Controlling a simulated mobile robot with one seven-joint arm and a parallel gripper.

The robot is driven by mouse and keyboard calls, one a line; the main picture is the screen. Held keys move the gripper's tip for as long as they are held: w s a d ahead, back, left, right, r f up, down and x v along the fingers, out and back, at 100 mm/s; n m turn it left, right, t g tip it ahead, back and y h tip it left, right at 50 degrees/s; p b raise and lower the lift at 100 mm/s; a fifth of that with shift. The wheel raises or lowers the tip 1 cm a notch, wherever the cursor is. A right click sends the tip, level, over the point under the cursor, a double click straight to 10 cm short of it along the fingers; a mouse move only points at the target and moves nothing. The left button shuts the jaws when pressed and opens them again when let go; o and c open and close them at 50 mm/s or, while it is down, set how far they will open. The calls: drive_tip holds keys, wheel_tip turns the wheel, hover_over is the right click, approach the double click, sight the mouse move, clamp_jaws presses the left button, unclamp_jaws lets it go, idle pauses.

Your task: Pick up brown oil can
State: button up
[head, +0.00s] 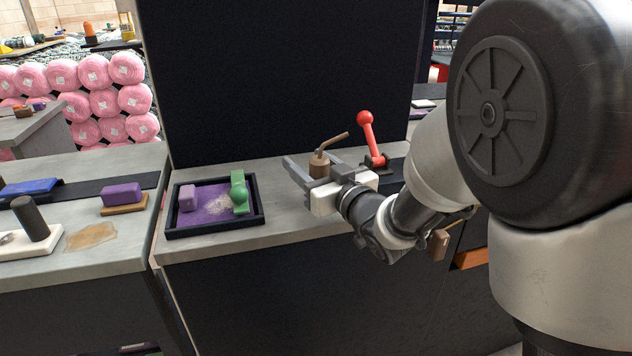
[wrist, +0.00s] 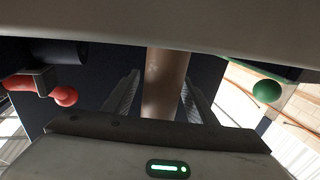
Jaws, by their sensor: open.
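The brown oil can (head: 319,165) stands upright on the grey worktop, with its thin spout angled up to the right. My gripper (head: 312,173) is open at the can, with one finger on either side of its body in the head view. In the wrist view the brown can (wrist: 165,85) shows as a column between the two fingers of my gripper (wrist: 160,95), with a dark gap on each side. Its lower part is hidden by the gripper body.
A red ball-topped lever (head: 367,130) stands close to the right of the can; it also shows in the wrist view (wrist: 40,85). A dark panel (head: 280,75) rises behind.

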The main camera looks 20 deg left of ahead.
drive_tip(key=shift+c, duration=0.3)
drive_tip(key=c, duration=1.2)
drive_tip(key=shift+r, duration=0.1)
wheel_tip(320, 180, up, 10)
drive_tip(key=p, duration=0.3)
drive_tip(key=o, duration=0.5)
drive_tip(key=shift+c, duration=0.2)
drive_tip(key=c, duration=0.5)
drive_tip(key=shift+o, duration=0.2)
drive_tip(key=shift+d, duration=0.1)
